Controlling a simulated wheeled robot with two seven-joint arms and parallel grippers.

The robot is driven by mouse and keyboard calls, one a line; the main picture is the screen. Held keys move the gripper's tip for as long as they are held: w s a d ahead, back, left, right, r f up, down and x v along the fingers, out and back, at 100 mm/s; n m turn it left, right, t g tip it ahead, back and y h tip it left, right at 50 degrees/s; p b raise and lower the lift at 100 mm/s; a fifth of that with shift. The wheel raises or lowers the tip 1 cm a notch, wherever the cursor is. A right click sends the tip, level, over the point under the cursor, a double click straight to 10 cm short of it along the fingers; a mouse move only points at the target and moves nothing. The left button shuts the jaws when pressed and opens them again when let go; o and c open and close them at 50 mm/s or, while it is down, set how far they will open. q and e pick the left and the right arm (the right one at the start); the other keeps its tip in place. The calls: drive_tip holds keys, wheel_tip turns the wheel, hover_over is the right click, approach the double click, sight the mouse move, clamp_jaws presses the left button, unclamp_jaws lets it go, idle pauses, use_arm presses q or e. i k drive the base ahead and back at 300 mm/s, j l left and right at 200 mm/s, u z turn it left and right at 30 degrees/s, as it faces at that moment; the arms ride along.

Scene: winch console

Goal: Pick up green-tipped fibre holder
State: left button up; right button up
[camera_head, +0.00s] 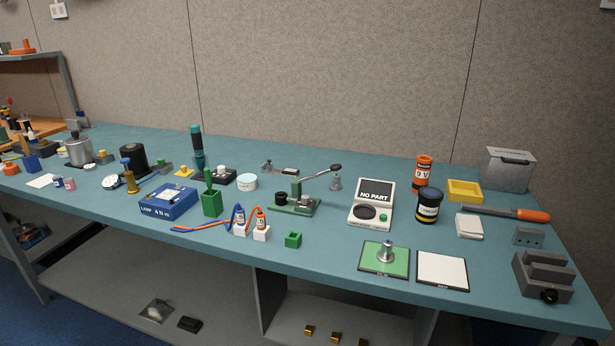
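A green block (212,204) with a slim green piece (208,178) standing up from it is left of the middle of the bench. Whether this piece is the green-tipped fibre holder I cannot tell. Just right of it, a blue-marked holder (240,215) and an orange-marked holder (261,219) stand upright in white blocks, with a blue and an orange cable (200,229) running left from them. A small, low green block (293,240) with a dark opening sits to their right. Neither of my grippers is in view.
A blue lamp box (168,201) stands left of the cables. A green lever press (298,203) and a "NO PART" display unit (372,205) stand to the right. A green mat (371,262) with a metal piece and a white mat (442,271) lie near the front edge.

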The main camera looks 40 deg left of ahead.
sight(336, 186)
drive_tip(key=u, duration=1.25)
drive_tip(key=j+u, duration=0.4)
drive_tip(key=j, duration=0.2)
drive_tip(key=i+l, duration=0.05)
